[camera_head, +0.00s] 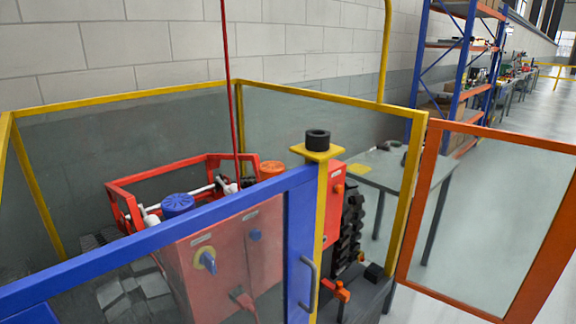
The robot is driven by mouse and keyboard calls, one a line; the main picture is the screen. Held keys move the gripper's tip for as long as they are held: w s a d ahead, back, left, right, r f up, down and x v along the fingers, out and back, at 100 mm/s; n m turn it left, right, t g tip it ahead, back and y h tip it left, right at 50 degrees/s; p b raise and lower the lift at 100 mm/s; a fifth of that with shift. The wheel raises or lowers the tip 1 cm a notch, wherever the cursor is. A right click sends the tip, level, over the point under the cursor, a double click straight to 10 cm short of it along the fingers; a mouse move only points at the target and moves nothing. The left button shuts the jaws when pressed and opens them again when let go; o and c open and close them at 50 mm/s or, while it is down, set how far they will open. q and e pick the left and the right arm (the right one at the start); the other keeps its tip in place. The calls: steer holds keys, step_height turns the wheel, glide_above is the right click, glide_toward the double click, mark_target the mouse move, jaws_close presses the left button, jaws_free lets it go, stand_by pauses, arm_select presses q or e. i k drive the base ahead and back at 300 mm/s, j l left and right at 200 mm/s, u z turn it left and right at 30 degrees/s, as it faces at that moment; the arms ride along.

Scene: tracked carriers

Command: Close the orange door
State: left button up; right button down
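The orange door (411,207) is on the right side of the head view. It is an orange frame with a clear panel. It stands swung out from the yellow post (409,172) of the enclosure, with its free side reaching to the right edge of the picture. Its lower right part is cut off by the frame. No handle on it can be made out. Neither of my grippers is in view.
A blue-framed door (150,240) with a dark handle (309,283) crosses the front left. Behind it stands a red machine (190,270) with knobs. A grey table (385,170) and blue-orange shelving (463,70) stand behind. Open floor lies at the far right.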

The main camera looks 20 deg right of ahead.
mark_target(558, 246)
steer(key=l+u, duration=0.1)
steer(key=l, duration=0.45)
steer(key=k+l+u, duration=0.1)
steer(key=l, duration=0.5)
steer(key=l+u, duration=0.1)
steer(key=l, duration=0.45)
steer(key=k+l+u, duration=0.1)
steer(key=l, duration=0.45)
steer(key=k+l+u, duration=0.1)
steer(key=l, duration=0.45)
steer(key=k+l+u, duration=0.15)
steer(key=l, duration=0.3)
steer(key=k+l+u, duration=0.15)
steer(key=l, duration=0.35)
steer(key=k+l+u, duration=0.1)
steer(key=l, duration=0.35)
steer(key=k+l+u, duration=0.15)
steer(key=l, duration=0.25)
steer(key=k+l+u, duration=0.15)
steer(key=k+l, duration=0.15)
steer(key=k+l+u, duration=0.15)
steer(key=l, duration=0.35)
steer(key=i+l+u, duration=0.15)
steer(key=l, duration=0.7)
steer(key=l+u, duration=0.15)
steer(key=l, duration=0.7)
steer(key=k+l+u, duration=0.15)
steer(key=k+l, duration=0.2)
steer(key=k, duration=0.1)
